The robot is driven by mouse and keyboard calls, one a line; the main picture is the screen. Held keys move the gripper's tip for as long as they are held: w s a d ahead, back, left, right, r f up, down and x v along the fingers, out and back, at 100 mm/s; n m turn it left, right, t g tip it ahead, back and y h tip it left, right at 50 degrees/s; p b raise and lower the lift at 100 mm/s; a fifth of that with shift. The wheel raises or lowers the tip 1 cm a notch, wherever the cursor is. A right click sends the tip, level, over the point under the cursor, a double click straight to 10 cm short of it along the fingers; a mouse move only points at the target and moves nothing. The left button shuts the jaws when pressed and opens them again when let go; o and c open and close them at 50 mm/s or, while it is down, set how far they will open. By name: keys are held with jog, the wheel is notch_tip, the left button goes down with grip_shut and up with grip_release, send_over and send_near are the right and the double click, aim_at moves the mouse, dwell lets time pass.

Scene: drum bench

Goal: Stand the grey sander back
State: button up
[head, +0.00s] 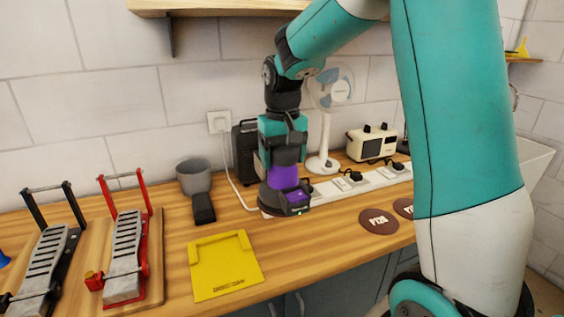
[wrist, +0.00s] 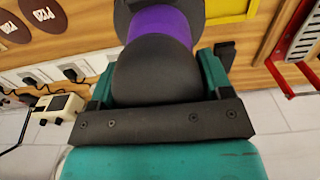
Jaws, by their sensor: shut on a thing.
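The grey sander (head: 284,156) has a rounded dark grey top, a purple band and a dark base with a small green light. It stands about upright at the left end of the white power strip. My gripper (head: 283,140) is shut around its rounded top from above. In the wrist view the sander's dome (wrist: 152,72) sits between the teal fingers of my gripper (wrist: 150,82). I cannot tell whether its base touches the bench. A yellow tray (head: 225,264) with raised edges and dark lettering lies empty at the front, left of the sander.
A grey cup (head: 193,178) and a black block (head: 203,208) stand left of the sander. A black box (head: 245,150), white fan (head: 323,164) and cream device (head: 371,143) stand behind. Brown discs (head: 378,220) lie right. Clamps (head: 125,250) fill the left.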

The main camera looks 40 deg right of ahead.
notch_tip(320, 180, down, 17)
jog(key=p, duration=0.2)
jog(key=shift+f+p, duration=0.15)
jog(key=shift+p, duration=0.25)
jog(key=shift+f, duration=0.3)
